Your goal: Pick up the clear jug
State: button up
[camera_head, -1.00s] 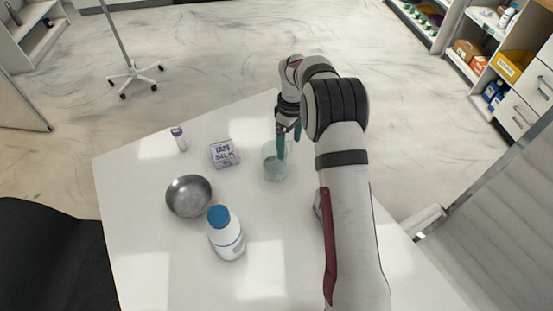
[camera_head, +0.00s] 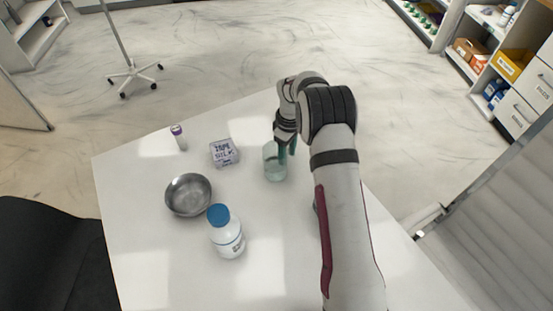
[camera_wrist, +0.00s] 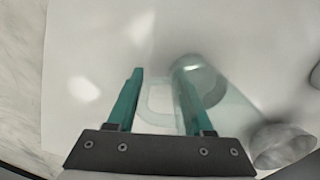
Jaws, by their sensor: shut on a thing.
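The clear jug (camera_head: 273,172) is pale greenish glass and stands upright near the far right part of the white table. My gripper (camera_head: 287,147) is at its upper right side, with the teal fingers pointing down. In the wrist view, the jug (camera_wrist: 236,112) lies at and behind the right finger, and its handle loop shows between the two fingers of my gripper (camera_wrist: 162,78). The gripper is shut on the jug, with the fingers still some way apart. The exact contact is blurred. No gap between jug and table can be made out.

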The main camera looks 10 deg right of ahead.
jog(key=shift+r, duration=0.1)
grip_shut()
jog(key=shift+r, duration=0.5)
jog(key=r, duration=0.3)
jog(key=shift+s+d+r, duration=0.1)
jog(key=shift+d+r, duration=0.1)
jog(key=shift+d, duration=0.05)
jog(key=s+d+r, duration=0.5)
jog(key=d+r, duration=0.1)
jog(key=d, duration=0.3)
jog(key=shift+s+d+r, duration=0.2)
jog(key=shift+s, duration=0.2)
dwell(2.2)
